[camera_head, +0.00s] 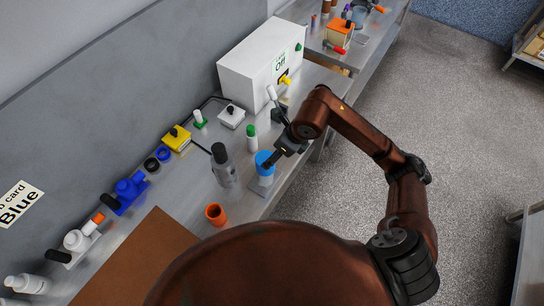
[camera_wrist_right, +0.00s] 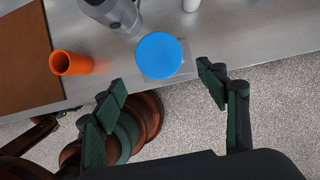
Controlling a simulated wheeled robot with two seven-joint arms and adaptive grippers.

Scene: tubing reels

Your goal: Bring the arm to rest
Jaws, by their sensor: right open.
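My right arm reaches in from the right in the head view. My right gripper (camera_head: 270,163) is over the front edge of the bench, close to a blue round-topped container (camera_head: 264,158). In the right wrist view my right gripper (camera_wrist_right: 163,84) has its dark green fingers spread wide with nothing between them. The blue top (camera_wrist_right: 160,54) shows beyond the fingertips, on a clear plate at the bench edge; the gap to it is hard to judge. My left gripper is not in view.
A white box (camera_head: 262,58) with a yellow lever is at the back. Open grey floor (camera_head: 360,210) lies right of the bench.

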